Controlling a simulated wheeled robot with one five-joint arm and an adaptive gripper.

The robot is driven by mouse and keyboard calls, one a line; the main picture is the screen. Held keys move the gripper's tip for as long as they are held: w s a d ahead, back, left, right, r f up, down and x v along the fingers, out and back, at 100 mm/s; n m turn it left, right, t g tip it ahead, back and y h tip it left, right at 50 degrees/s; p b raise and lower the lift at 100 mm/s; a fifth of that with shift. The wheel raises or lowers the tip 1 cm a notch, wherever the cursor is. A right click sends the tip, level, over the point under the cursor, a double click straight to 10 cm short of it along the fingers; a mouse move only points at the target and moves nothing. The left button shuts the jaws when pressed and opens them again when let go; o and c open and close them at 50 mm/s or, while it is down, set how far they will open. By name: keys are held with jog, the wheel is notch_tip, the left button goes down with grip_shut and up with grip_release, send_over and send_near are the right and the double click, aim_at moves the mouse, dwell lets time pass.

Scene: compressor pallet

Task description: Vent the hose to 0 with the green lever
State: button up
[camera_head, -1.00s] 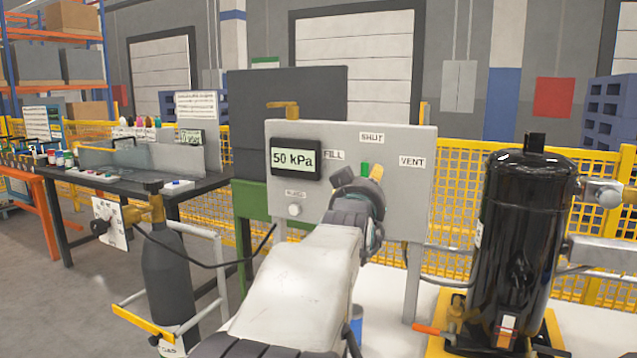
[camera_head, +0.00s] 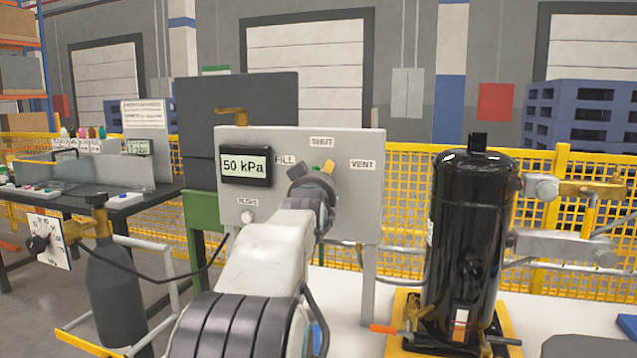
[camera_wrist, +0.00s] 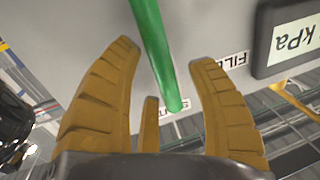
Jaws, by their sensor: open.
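The grey control panel (camera_head: 350,210) carries the labels FILL (camera_head: 285,160), SHUT (camera_head: 321,142) and VENT (camera_head: 363,164). Its display (camera_head: 245,167) reads 50 kPa. The green lever (camera_head: 315,169) shows just above my gripper (camera_head: 318,175), which mostly hides it. In the wrist view the green lever (camera_wrist: 156,55) is a long rod passing between the spread yellow fingers of my gripper (camera_wrist: 165,54). The rod's end lies over a partly hidden label, which looks like SHUT. My gripper is open; I cannot tell whether a finger touches the lever.
A black compressor (camera_head: 470,240) stands on a yellow base right of the panel. A dark grey cylinder (camera_head: 115,285) with a dial gauge (camera_head: 47,242) stands at left, its black hose leading toward the panel. A yellow mesh fence (camera_head: 400,200) runs behind.

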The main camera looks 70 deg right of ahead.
grip_shut()
dwell(0.6)
